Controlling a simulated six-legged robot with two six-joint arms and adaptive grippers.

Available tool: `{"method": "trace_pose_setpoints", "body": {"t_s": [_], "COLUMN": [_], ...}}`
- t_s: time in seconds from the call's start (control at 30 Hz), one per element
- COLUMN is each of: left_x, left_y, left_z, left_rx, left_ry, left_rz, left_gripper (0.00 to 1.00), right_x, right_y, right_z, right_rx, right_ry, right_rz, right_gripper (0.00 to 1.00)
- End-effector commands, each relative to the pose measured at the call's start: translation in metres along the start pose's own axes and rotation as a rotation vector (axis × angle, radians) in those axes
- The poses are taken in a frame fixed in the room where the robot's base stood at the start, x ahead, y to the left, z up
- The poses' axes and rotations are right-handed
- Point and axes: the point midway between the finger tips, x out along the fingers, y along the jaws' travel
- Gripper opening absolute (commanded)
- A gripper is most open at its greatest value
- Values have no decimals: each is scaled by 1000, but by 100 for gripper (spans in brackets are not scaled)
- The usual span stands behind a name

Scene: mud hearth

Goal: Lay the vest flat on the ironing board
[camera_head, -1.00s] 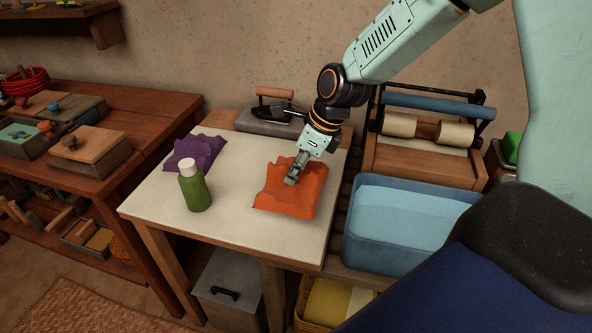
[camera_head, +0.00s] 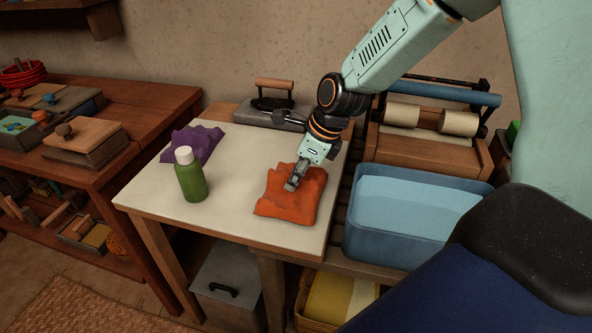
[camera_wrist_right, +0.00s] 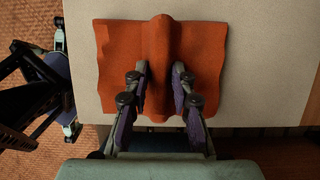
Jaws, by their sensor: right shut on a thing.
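An orange cloth (camera_head: 272,206), which looks like the vest, lies on the pale top of the board (camera_head: 250,229) near its right side. It also shows in the right wrist view (camera_wrist_right: 115,55), spread out with a raised ridge along its middle. My right gripper (camera_head: 290,186) reaches down onto the cloth from above. In the right wrist view its fingers (camera_wrist_right: 160,95) are on both sides of the ridge and shut on it.
A green bottle (camera_head: 191,180) with a white cap and a crumpled purple cloth (camera_head: 190,140) stand on the left part of the board. An iron (camera_head: 273,100) is at the back. A blue basin (camera_head: 413,208) is to the right. The board's front middle is clear.

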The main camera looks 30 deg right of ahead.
Motion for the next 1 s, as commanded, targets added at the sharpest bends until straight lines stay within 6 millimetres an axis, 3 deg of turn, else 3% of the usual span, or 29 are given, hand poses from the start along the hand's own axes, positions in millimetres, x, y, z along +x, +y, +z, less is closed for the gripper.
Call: {"method": "trace_pose_setpoints", "body": {"t_s": [0.47, 0.5, 0.8, 1.0], "left_x": [3, 3, 3, 3], "left_y": [0, 0, 0, 0], "left_z": [0, 0, 0, 0], "left_rx": [0, 0, 0, 0], "left_ry": [0, 0, 0, 0], "left_rz": [0, 0, 0, 0], "left_gripper": [40, 40, 40, 40], "right_x": [8, 8, 8, 8], "right_y": [-1, -1, 0, 0], "right_z": [-3, -3, -3, -3], "right_rx": [0, 0, 0, 0], "right_ry": [-1, -1, -1, -1], "right_rz": [-2, -2, -1, -1], "right_gripper": [2, 27, 51, 51]}}
